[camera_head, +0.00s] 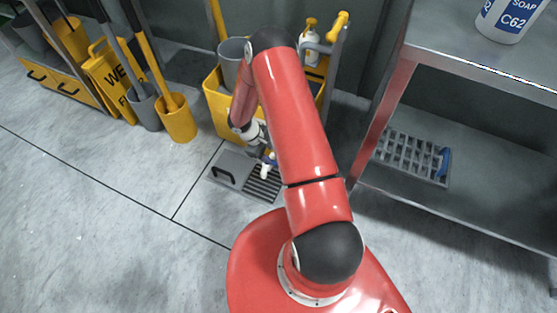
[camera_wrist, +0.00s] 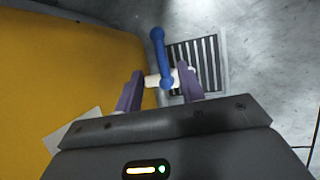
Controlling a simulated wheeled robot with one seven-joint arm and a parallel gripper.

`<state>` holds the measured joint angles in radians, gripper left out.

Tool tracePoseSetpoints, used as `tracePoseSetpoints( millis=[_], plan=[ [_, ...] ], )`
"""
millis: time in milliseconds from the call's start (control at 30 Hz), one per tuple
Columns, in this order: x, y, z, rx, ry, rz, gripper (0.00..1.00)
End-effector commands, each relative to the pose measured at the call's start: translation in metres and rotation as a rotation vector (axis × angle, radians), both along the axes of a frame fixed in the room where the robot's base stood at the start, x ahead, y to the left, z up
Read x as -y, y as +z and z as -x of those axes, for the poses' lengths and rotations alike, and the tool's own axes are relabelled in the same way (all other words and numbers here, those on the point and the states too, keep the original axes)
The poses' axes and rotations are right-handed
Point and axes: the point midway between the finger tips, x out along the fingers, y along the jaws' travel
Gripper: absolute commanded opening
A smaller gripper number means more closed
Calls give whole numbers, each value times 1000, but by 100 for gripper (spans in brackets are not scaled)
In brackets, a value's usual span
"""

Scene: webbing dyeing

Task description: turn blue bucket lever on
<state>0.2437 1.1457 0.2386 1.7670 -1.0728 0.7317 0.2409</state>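A blue lever (camera_wrist: 161,56) with rounded ends shows in the wrist view, beside the yellow bucket wall. A white piece (camera_wrist: 152,81) lies at its lower end; whether it belongs to the valve or to my fingertips I cannot tell. My gripper (camera_wrist: 160,84) has its two purple-looking fingers apart, one on each side of the lever's lower end. No firm grip on the lever shows. In the head view my gripper (camera_head: 266,166) is low in front of the yellow bucket (camera_head: 219,108), partly hidden by my red arm, and the lever cannot be made out clearly.
A grey floor plate with a drain grate (camera_head: 232,169) lies below my gripper. A metal shelf table (camera_head: 440,62) stands at the right, with a grey rack (camera_head: 410,157) on its lower shelf. Yellow and grey containers (camera_head: 178,122) stand at the left. The floor at lower left is clear.

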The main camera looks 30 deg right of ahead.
Motion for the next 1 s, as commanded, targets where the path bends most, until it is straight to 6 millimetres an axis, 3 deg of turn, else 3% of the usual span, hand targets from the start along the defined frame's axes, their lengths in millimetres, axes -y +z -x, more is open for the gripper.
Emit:
tracePoseSetpoints(
  millis=[500,867,1000],
  plan=[
    [26,-64,14,-2,-3,-1,39],
    [29,-69,15,-1,-1,0,39],
    [29,-69,15,-1,-1,0,22]
  ],
)
